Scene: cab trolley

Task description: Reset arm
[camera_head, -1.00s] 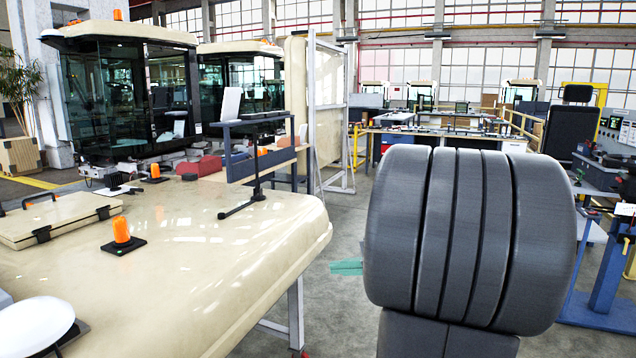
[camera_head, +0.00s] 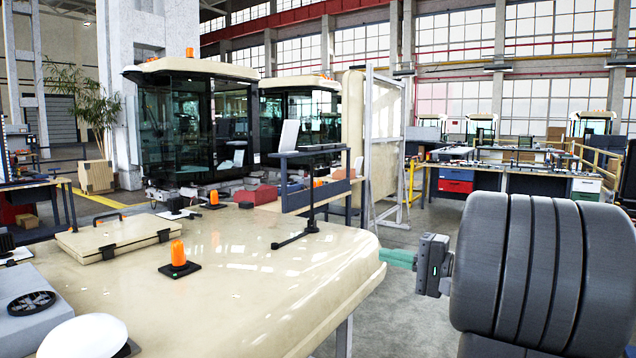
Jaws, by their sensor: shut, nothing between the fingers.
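My gripper (camera_head: 398,258) shows right of centre. Its pale green fingers point left and are together, with nothing visible between them. Its dark grey body (camera_head: 433,264) is partly behind the large ribbed grey part of my arm, which fills the lower right. The fingertips appear beside the right edge of the cream cab roof panel (camera_head: 230,285); whether they touch it or are only in line with it cannot be told. An orange beacon (camera_head: 178,254) stands on a black base on the panel, away from my gripper.
A thin black stand (camera_head: 311,205) rises from the panel, and a cream hatch (camera_head: 115,236) lies at its left. Glazed cabs (camera_head: 195,125) stand behind. A metal frame (camera_head: 370,150) stands at the middle back. Grey floor (camera_head: 400,315) shows right of the panel.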

